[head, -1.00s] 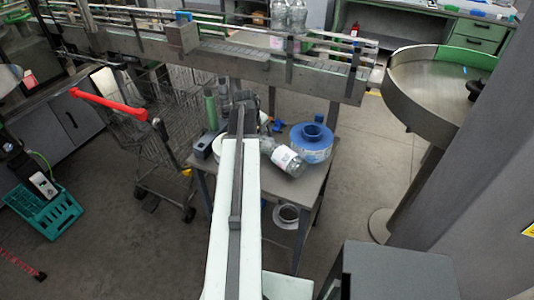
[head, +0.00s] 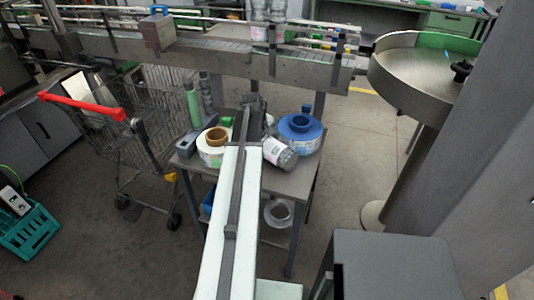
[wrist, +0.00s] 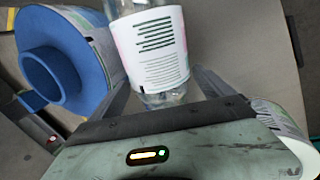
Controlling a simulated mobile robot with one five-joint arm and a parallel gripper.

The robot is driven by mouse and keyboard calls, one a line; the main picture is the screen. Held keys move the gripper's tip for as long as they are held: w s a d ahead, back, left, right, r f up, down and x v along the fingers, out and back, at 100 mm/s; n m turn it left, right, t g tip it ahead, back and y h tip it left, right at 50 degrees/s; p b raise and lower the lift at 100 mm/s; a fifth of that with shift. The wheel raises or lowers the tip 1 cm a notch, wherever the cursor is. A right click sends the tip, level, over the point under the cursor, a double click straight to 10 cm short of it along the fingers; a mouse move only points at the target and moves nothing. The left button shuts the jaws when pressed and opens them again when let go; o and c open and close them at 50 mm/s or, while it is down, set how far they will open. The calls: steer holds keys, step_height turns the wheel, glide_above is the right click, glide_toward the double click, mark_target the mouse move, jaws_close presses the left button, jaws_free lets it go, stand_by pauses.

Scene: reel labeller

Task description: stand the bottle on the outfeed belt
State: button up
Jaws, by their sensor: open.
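The bottle (head: 281,154) is clear with a white printed label. It lies on its side on the grey table, beside a blue reel (head: 312,143). In the wrist view the bottle (wrist: 150,45) runs up out of the top of the picture, its clear near end close to my gripper. My gripper (wrist: 163,82) is open, with one finger on each side of that near end; I cannot tell whether they touch it. In the head view my arm hides the gripper's fingers. The outfeed belt (head: 220,60) is the long metal conveyor behind the table, with clear bottles (head: 268,10) standing on it.
A white reel with a brown core (head: 215,140) and a green bottle (head: 193,105) stand on the table's left. A shopping cart (head: 140,130) is left of the table. A round metal turntable (head: 420,85) and a grey column (head: 470,150) are at the right.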

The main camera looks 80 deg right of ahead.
steer(key=shift+b+x, duration=0.3)
steer(key=shift+x, duration=0.6)
steer(key=shift+r, duration=0.15)
steer(key=c, duration=1.8)
steer(key=shift+c, duration=0.2)
steer(key=shift+r+p, duration=0.15)
steer(key=shift+p, duration=0.25)
